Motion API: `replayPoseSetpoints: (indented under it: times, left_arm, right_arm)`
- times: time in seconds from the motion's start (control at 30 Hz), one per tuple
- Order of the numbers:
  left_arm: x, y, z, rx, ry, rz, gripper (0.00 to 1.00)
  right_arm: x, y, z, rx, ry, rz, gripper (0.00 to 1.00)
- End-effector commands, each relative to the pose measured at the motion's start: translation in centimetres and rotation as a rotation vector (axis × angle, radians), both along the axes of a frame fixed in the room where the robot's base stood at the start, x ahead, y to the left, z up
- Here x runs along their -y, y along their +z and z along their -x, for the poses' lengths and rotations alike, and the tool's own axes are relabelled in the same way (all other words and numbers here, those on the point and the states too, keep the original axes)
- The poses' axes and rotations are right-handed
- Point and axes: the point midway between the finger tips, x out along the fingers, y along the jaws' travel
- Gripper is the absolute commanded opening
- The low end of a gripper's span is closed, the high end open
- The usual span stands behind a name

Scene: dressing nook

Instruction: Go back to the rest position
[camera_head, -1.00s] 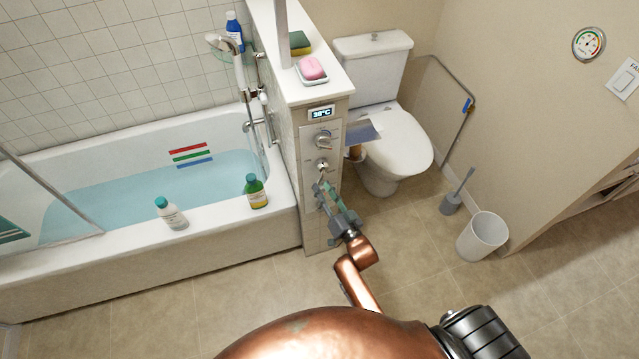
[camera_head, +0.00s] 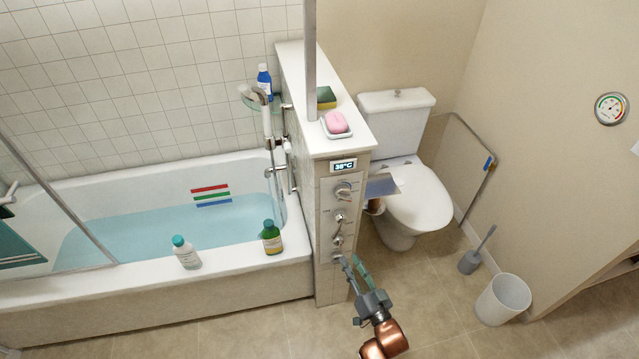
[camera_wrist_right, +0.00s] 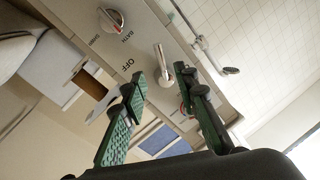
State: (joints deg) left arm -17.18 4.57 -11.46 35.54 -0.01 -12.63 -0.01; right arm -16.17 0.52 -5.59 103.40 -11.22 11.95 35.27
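My right gripper (camera_head: 350,262) is in front of the lower end of the control panel (camera_head: 338,222) on the half wall. Its two green-padded fingers are apart with nothing between them in the head view. In the right wrist view the fingers (camera_wrist_right: 160,95) are also spread, with a metal lever (camera_wrist_right: 162,60) by the OFF mark seen beyond the gap. The panel has a dial (camera_head: 343,191) at the top, knobs below it and a display (camera_head: 343,166) reading about 38°C. My left gripper is not in view.
The bathtub (camera_head: 130,290) holds blue water; a white bottle (camera_head: 186,253) and a green bottle (camera_head: 271,238) stand on its rim. A toilet (camera_head: 415,200), a brush (camera_head: 470,262) and a bin (camera_head: 503,298) are at right. Pink soap (camera_head: 336,122) sits on the ledge. Floor is clear in front.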

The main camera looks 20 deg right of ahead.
Motion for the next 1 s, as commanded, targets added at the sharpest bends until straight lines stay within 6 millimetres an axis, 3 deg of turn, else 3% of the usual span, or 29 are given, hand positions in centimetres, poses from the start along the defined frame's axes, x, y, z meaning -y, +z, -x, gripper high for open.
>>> replayPoseSetpoints:
  times: [0.17,0.27,0.37,0.47,0.6,0.77,0.9,1.0]
  left_arm:
    - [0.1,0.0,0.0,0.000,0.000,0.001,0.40]
    - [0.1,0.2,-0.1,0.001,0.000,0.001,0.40]
    - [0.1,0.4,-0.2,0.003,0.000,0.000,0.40]
    - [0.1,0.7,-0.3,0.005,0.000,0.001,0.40]
    - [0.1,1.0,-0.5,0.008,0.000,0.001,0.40]
    - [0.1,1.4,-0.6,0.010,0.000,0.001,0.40]
    - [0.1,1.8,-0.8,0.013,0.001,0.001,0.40]
    - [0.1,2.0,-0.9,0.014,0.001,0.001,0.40]
  right_arm:
    - [0.0,-0.5,0.0,-0.010,0.000,0.003,0.28]
    - [-0.1,-3.0,0.3,-0.061,-0.001,0.016,0.28]
    - [-0.1,-8.3,1.1,-0.166,0.002,0.049,0.28]
    - [-0.2,-15.1,3.1,-0.306,0.010,0.095,0.28]
    - [-0.1,-24.5,7.4,-0.508,0.031,0.167,0.28]
    - [0.2,-33.9,14.4,-0.735,0.071,0.248,0.28]
    - [0.8,-40.9,22.0,-0.932,0.119,0.317,0.28]
    - [1.5,-44.9,28.1,-1.068,0.160,0.366,0.28]
